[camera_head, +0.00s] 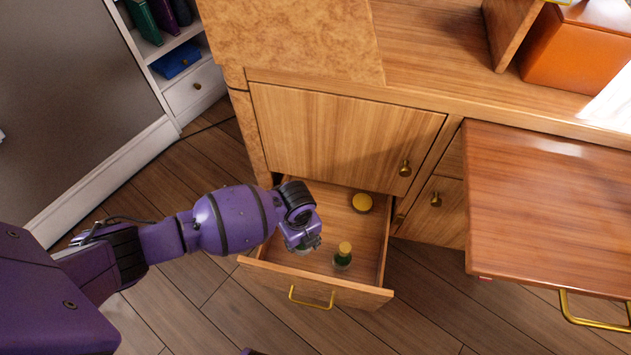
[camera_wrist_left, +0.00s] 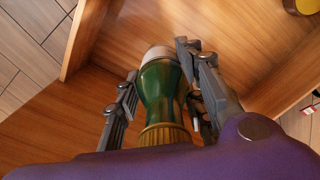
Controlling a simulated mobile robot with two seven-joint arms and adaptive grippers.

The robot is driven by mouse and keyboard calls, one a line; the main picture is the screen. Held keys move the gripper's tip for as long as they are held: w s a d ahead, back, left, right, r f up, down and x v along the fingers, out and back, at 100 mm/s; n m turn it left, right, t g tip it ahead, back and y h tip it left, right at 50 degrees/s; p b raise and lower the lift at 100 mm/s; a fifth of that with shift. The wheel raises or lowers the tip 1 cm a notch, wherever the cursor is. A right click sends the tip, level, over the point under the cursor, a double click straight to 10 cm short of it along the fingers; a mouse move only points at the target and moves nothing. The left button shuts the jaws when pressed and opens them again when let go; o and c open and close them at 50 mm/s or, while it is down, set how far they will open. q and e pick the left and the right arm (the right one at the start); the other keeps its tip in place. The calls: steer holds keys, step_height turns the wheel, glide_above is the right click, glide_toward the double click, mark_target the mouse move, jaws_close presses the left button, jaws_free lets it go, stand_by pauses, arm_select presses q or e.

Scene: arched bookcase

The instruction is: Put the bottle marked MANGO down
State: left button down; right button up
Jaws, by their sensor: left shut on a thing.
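My left gripper (camera_head: 308,246) is over the left part of the open drawer, pointing down. In the left wrist view, its fingers (camera_wrist_left: 162,95) are closed on a green bottle (camera_wrist_left: 163,92) with a ribbed gold cap and a pale far end. The cap is nearest the wrist. No lettering is readable, so I cannot confirm the MANGO mark. My right gripper is not in view.
The drawer (camera_head: 275,275) is pulled out below a closed cabinet door (camera_head: 335,130). A yellow-lidded jar (camera_head: 362,202) is toward its back right. A wooden leaf with a brass handle (camera_head: 595,312) juts out at right.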

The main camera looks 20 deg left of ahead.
mark_target(301, 248)
arm_select(q)
step_height(301, 248, down, 6)
steer(key=shift+r+b, duration=0.15)
steer(key=shift+b, duration=0.95)
steer(key=c, duration=1.2)
jaws_free()
steer(key=shift+s+f, duration=0.1)
steer(key=shift+f, duration=0.1)
steer(key=shift+o, duration=0.2)
step_height(301, 248, up, 12)
steer(key=p, duration=0.5)
steer(key=shift+r, duration=0.2)
